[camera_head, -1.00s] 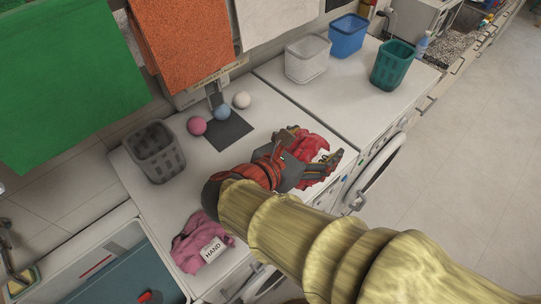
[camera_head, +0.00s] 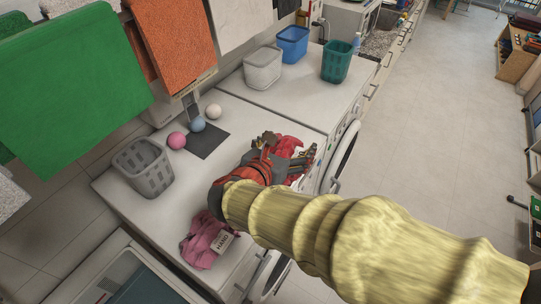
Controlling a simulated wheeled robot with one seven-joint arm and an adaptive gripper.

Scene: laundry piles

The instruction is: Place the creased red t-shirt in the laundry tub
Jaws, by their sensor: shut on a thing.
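The creased red t-shirt (camera_head: 287,147) is bunched up over the white machine top, near its front edge. My gripper (camera_head: 289,153) is shut on it, with the dark fingers around the red cloth. The fingers hide part of the shirt, and I cannot tell whether its underside touches the top.
A pink cloth (camera_head: 204,240) with a HAND label lies near the front edge. White (camera_head: 263,68), blue (camera_head: 292,44) and green (camera_head: 337,62) bins stand at the back. Open floor is right.

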